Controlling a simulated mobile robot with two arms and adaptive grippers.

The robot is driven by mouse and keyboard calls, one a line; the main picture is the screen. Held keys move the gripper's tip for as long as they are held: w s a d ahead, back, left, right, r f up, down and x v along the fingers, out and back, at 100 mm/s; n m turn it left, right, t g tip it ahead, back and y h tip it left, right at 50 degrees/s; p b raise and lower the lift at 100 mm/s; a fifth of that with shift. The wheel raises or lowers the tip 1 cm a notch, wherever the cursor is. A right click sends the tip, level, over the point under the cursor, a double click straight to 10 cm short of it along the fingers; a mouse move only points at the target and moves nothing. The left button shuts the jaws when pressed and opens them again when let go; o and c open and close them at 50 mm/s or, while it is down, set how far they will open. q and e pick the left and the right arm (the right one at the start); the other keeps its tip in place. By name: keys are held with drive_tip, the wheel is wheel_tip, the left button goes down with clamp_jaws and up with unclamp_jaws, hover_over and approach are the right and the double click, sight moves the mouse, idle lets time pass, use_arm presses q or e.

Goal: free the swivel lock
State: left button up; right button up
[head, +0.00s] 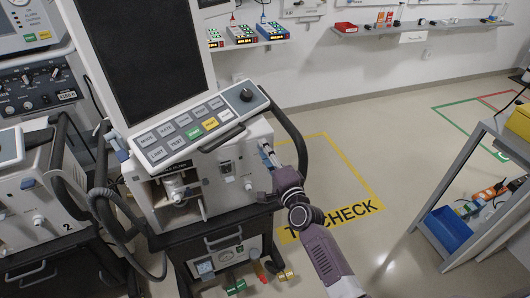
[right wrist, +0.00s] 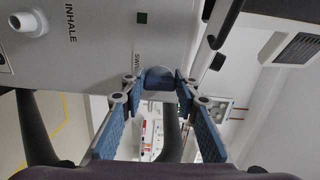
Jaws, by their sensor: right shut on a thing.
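The ventilator (head: 222,190) stands at the centre of the head view, its dark screen (head: 140,50) and button panel (head: 205,128) on top. In the right wrist view, a small blue-grey rounded knob (right wrist: 158,76) sits at the edge of its grey housing, beside lettering that begins "SWIV". My right gripper (head: 267,156) is at the right side of the ventilator, below the panel. In the right wrist view its blue fingers (right wrist: 158,84) are on either side of the knob, closed on it. The knob's turned position is unclear. My left gripper is not in view.
Another ventilator (head: 30,205) stands close at left. A grey shelf cart (head: 470,150) with a blue bin (head: 447,230) stands at right. The floor between, with a yellow-outlined "CHECK" area (head: 345,215), is clear.

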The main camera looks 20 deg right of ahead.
drive_tip(key=shift+m, duration=0.4)
drive_tip(key=o, duration=1.1)
drive_tip(key=shift+o, duration=0.2)
drive_tip(key=s+d, duration=0.1)
drive_tip(key=s, duration=1.1)
drive_tip(key=shift+d, duration=0.15)
drive_tip(key=shift+f, duration=0.1)
